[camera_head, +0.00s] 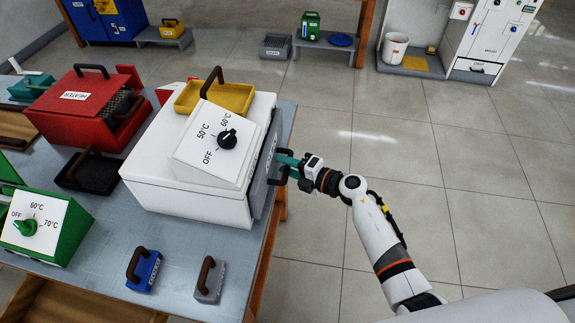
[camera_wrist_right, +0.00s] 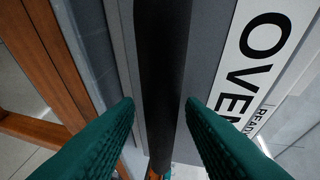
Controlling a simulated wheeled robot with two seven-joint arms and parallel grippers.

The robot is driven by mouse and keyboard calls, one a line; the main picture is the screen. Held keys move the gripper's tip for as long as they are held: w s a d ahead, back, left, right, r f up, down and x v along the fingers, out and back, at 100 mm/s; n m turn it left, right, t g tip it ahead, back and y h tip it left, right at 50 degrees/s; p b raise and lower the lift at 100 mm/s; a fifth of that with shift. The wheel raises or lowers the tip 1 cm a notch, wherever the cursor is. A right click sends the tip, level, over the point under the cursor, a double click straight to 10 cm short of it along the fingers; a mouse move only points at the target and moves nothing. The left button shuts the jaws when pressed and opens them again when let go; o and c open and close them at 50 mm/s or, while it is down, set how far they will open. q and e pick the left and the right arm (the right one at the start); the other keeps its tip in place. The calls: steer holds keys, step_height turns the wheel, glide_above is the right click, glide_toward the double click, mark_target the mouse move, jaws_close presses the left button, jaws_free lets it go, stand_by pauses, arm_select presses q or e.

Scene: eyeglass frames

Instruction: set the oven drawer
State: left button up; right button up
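The white oven (camera_head: 195,165) stands on the grey table, with a dial reading OFF, 50°C and 60°C on its sloped panel. Its grey front drawer panel (camera_head: 265,165) faces right and looks closed against the body. The drawer's dark handle (camera_wrist_right: 162,75) runs between the fingers of my right gripper (camera_wrist_right: 160,102), beside the OVEN label (camera_wrist_right: 262,65). A narrow gap shows between the left finger and the handle, so the gripper looks open around it. In the head view my right gripper (camera_head: 284,164) reaches the drawer front from the right. My left gripper is not in view.
A yellow tray (camera_head: 215,98) sits on the oven. A red heater (camera_head: 80,105), black tray (camera_head: 95,173), green dial box (camera_head: 45,225), blue block (camera_head: 144,270) and grey block (camera_head: 209,281) are on the table. The tiled floor to the right is clear.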

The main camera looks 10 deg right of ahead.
jaws_close()
steer(key=shift+d, duration=0.1)
steer(key=s+d+b, duration=0.1)
steer(key=s+d, duration=0.3)
steer(key=d, duration=0.6)
steer(key=s+d, duration=0.4)
steer(key=d, duration=0.6)
steer(key=shift+s+b, duration=0.25)
steer(key=shift+b, duration=0.1)
jaws_free()
